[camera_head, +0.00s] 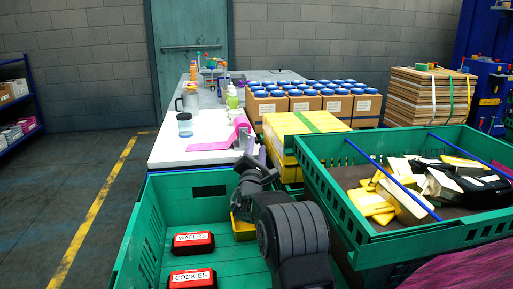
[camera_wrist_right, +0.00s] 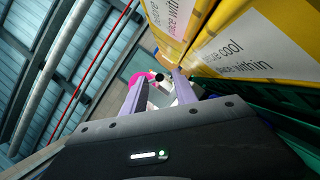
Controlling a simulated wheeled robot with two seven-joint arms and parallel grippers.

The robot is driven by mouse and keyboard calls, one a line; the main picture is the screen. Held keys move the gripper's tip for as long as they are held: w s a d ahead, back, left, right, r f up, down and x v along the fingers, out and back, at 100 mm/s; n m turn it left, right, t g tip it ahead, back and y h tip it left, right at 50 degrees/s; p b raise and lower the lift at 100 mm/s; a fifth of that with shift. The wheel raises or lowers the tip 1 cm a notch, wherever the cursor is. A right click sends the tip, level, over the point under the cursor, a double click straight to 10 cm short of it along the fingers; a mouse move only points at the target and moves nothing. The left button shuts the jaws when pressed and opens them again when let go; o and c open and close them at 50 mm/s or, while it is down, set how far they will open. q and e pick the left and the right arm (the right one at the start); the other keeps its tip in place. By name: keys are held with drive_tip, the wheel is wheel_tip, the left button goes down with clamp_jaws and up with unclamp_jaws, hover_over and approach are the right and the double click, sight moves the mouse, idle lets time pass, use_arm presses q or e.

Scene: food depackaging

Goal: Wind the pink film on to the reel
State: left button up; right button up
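The pink film (camera_head: 211,146) lies as a flat strip on the white table and rises at its right end to a pink roll or reel (camera_head: 241,125). In the right wrist view a pink ring (camera_wrist_right: 141,77) shows beyond the fingers, with a dark round part beside it. My right gripper (camera_head: 256,149) is at the table's right edge, just right of and nearer than the roll. Its two lilac fingers stand apart in the wrist view (camera_wrist_right: 158,92), with nothing clearly held between them. Whether they touch the reel cannot be told. My left gripper is out of view.
Yellow boxes (camera_head: 288,127) stand close right of my right gripper. A jar (camera_head: 185,125) and bottles stand on the white table (camera_head: 172,152). A green crate (camera_head: 154,210) with red-labelled packs is in front. Another green crate (camera_head: 335,183) with yellow packs is at right.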

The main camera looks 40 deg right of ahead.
drive_tip(key=v, duration=0.6)
drive_tip(key=shift+s+a, duration=0.3)
drive_tip(key=shift+f, duration=0.1)
